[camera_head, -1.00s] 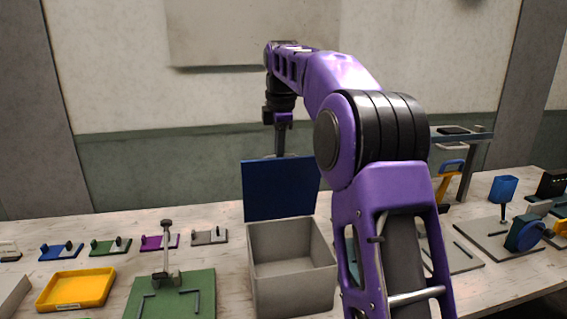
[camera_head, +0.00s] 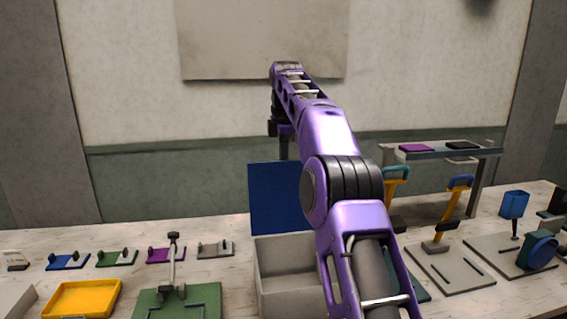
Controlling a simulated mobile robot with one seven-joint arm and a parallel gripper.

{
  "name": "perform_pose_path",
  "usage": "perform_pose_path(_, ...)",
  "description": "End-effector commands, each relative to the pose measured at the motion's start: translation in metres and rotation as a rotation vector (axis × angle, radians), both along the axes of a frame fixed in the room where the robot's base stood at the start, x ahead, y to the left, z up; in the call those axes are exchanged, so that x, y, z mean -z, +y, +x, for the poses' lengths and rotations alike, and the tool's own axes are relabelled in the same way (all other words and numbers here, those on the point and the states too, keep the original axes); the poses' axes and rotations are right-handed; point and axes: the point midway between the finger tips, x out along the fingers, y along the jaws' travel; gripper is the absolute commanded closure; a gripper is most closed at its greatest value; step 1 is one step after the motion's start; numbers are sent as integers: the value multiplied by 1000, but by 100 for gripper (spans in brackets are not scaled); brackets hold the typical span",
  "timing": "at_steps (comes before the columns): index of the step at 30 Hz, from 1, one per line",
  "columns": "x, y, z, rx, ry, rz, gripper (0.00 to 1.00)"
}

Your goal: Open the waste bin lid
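The waste bin is a grey open-topped box (camera_head: 285,270) on the table, partly hidden by my arm. Its blue lid (camera_head: 275,200) stands about upright at the back edge of the box, and the bin's mouth is open. My arm reaches over the bin. The end of my arm with my gripper (camera_head: 283,148) hangs at the top edge of the lid, seemingly behind it. The fingertips are hidden by the lid, so I cannot see whether they touch it or how far apart they are.
A yellow tray (camera_head: 80,299) and a green plate with a metal post (camera_head: 175,300) lie left of the bin. Several small coloured fixtures line the back left.

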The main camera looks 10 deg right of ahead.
Motion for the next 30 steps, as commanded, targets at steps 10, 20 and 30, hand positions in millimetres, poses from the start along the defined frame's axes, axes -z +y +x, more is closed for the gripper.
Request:
perform_pose_path(10,0,1,0,-1,0,1,77)
perform_pose_path(20,-1,0,0,0,-1,1,55)
perform_pose_path(30,-5,0,-12,0,-1,0,55)
